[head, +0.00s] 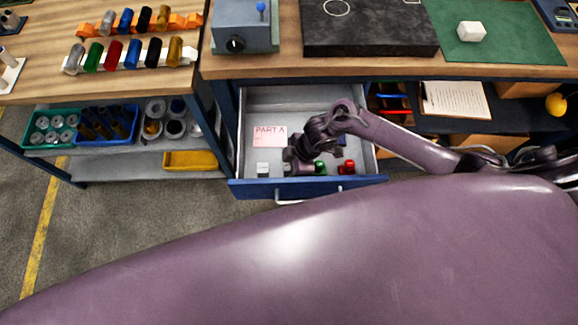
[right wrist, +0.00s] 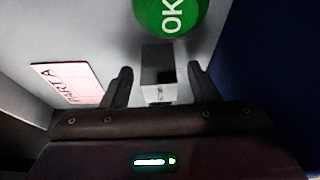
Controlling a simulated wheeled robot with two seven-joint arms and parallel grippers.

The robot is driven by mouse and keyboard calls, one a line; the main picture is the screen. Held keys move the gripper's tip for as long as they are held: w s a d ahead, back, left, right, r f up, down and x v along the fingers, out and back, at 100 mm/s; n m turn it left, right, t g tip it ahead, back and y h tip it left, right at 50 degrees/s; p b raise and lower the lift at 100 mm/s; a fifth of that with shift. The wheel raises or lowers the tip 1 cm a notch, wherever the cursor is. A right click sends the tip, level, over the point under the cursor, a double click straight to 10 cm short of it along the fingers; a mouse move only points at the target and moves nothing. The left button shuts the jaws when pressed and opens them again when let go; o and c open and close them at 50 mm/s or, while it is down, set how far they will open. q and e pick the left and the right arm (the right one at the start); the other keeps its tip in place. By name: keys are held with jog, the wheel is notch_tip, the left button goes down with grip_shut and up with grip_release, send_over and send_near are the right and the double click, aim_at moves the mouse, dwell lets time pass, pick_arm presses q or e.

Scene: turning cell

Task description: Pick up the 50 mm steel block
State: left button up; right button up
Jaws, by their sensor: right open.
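A grey steel block (right wrist: 158,75) lies in the open drawer. In the right wrist view it is ahead of my right gripper (right wrist: 160,80), in line with the gap between the two spread fingers. I see no finger touching it. In the head view my right gripper (head: 298,166) is low inside the drawer and hides what is under it. A small pale block (head: 262,169) lies to its left there; I cannot tell whether it is the same block. My left gripper is not in view.
The drawer (head: 240,110) also holds a PART A card (head: 269,136), a green OK stamp (head: 320,167) close to the gripper, and a red object (head: 347,168). The drawer's blue front (head: 250,188) is near the gripper. The bench top (head: 300,65) overhangs behind.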

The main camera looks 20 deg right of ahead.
jog(key=shift+f, duration=0.1)
jog(key=shift+c, duration=0.3)
grip_shut()
jog(key=shift+w, duration=0.1)
